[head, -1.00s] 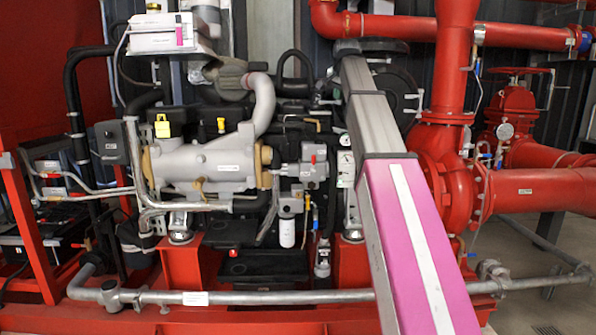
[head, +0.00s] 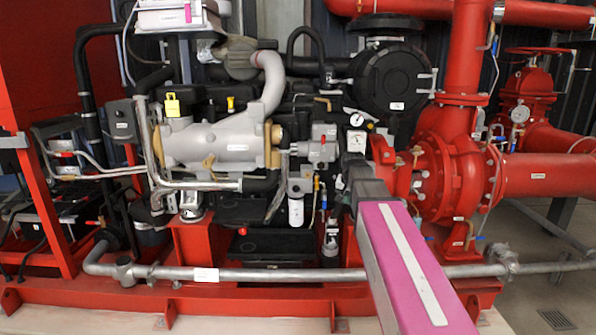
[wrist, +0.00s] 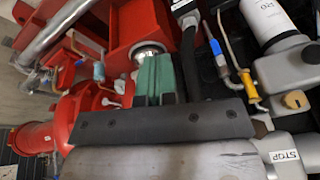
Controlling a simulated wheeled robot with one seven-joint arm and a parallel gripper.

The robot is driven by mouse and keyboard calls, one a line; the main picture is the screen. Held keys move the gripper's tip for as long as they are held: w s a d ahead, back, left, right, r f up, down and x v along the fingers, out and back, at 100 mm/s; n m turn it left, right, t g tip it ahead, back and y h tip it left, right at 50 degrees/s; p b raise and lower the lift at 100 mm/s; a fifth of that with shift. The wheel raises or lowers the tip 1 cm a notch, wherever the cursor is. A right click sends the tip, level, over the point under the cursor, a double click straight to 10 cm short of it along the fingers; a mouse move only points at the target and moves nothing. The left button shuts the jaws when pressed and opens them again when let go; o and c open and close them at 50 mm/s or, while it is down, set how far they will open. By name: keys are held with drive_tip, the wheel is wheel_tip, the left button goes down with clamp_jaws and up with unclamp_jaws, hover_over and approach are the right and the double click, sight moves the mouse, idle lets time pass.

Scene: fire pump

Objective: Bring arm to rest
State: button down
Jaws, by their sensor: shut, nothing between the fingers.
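In the head view my arm (head: 405,255), pink with a white stripe, reaches in from the bottom right toward the pump set. Its far end is in front of the gap between the grey engine part and the red pump. My gripper is not clearly seen there. In the wrist view my gripper (wrist: 157,80) shows as two green fingers side by side, shut and empty, beyond a dark bar. The fingers point toward a red bracket and a round metal mount. I cannot tell whether they touch anything.
The engine (head: 215,145) stands left of my arm and the red pump (head: 455,175) right of it. A black round housing (head: 392,82) is behind. A grey pipe (head: 265,275) runs along the front. Free floor (head: 545,265) shows at the right.

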drive_tip(key=s+f+n+g, duration=0.3)
drive_tip(key=s+f, duration=1.9)
drive_tip(key=f, duration=0.3)
drive_tip(key=shift+f+n+g, duration=0.15)
drive_tip(key=shift+n+g, duration=0.15)
drive_tip(key=shift+n, duration=0.1)
drive_tip(key=shift+d, duration=0.1)
